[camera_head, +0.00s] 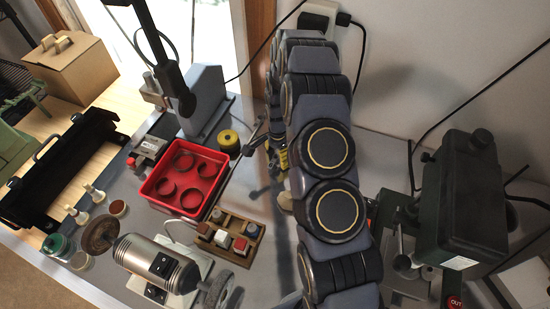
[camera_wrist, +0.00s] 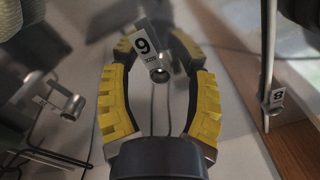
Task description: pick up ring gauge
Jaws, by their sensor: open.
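In the wrist view my gripper (camera_wrist: 160,52) is open, with yellow ribbed pads on both fingers. A small metal piece with a round opening (camera_wrist: 158,73) and a white tag marked 9 (camera_wrist: 143,42) appears between the fingertips. It looks like a ring gauge; I cannot tell whether the fingers touch it. In the head view my gripper (camera_head: 276,150) is partly hidden by my arm, and the tagged piece is too small to make out.
A red tray (camera_head: 222,182) with several round rings stands left of my gripper. A yellow spool (camera_head: 229,140), a wooden block holder (camera_head: 258,246), a grinder motor (camera_head: 155,264) and a grey upright stand (camera_head: 203,100) are close by. A dark green machine (camera_head: 460,200) stands at right.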

